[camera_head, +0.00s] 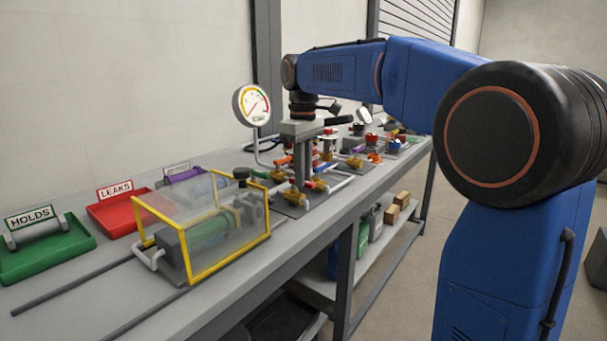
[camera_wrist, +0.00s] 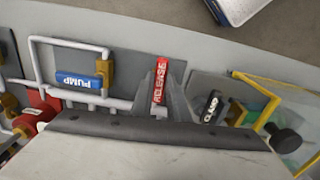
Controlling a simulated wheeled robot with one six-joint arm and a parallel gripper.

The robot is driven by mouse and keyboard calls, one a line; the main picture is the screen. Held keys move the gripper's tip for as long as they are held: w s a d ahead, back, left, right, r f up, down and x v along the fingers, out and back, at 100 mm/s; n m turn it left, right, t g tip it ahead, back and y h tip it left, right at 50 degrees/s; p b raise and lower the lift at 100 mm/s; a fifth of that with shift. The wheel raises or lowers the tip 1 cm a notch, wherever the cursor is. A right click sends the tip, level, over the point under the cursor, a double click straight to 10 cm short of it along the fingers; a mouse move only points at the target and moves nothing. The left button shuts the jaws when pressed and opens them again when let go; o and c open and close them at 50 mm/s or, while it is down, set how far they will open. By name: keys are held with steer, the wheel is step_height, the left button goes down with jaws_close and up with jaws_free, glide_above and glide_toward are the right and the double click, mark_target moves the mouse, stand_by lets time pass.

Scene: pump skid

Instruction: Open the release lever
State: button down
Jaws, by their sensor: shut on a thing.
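The release lever (camera_wrist: 161,80) is a red handle with white RELEASE lettering, pointing up the picture in the middle of the wrist view. The grey fingers of my gripper (camera_wrist: 168,98) are shut on its lower part, one on either side. The lever's base is hidden behind the gripper body. In the head view my gripper (camera_head: 299,183) points down among brass valves and coloured handles on the bench, where I cannot clearly tell the lever apart.
A blue PUMP handle (camera_wrist: 80,81) with white pipes lies left of the lever. A black CLAMP handle (camera_wrist: 211,106) lies right. A yellow-framed clear guard (camera_head: 205,230) stands on the bench. A gauge (camera_head: 252,105) rises behind. Green HOLDS (camera_head: 60,247) and red LEAKS (camera_head: 125,220) trays sit left.

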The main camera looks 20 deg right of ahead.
steer(key=shift+m, duration=0.4)
steer(key=c, duration=1.7)
jaws_free()
steer(key=shift+a, duration=0.1)
step_height(320, 180, up, 17)
steer(key=shift+r, duration=0.2)
